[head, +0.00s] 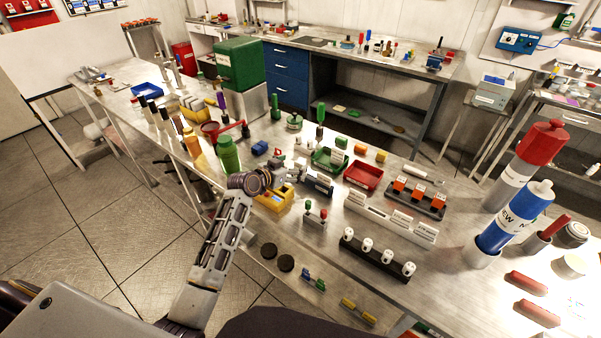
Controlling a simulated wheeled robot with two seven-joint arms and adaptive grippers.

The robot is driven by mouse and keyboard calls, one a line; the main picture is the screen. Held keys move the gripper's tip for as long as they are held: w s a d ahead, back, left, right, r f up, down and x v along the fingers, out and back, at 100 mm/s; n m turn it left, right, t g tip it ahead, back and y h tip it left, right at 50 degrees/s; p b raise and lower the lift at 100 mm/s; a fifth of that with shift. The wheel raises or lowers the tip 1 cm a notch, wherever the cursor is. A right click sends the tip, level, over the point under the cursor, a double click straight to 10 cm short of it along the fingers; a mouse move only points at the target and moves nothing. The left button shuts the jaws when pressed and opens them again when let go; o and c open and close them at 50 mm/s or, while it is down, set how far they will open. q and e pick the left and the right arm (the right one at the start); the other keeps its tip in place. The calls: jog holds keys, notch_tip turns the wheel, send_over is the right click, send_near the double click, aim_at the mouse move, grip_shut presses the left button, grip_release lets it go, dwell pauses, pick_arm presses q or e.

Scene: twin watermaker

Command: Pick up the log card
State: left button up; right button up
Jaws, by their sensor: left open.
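My left arm comes in from the lower left, and its wrist is over the near edge of the metal bench. My left gripper (288,178) is small in view, open, and above and beside a yellow bin (275,201). I see nothing held in it, but its fingers blend with the small grey parts around them. I cannot tell for sure which thing is the log card. Small white cards (402,218) stand along a pale rail (375,211) to the right of the gripper, apart from it. My right gripper is not in view.
A green bottle (228,154) stands close behind the left wrist. Green (330,160) and red (363,176) trays lie beyond the gripper. A black rack with white spools (377,258) is at the near edge. Tall red-topped (528,160) and blue (507,222) cylinders stand at the right.

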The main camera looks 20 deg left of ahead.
aim_at(298, 164)
pick_arm(q)
jog(key=shift+p+x, duration=0.35)
jog(key=shift+x, duration=2.05)
jog(key=shift+f, duration=0.1)
jog(key=c, duration=1)
jog(key=shift+r, duration=5.05)
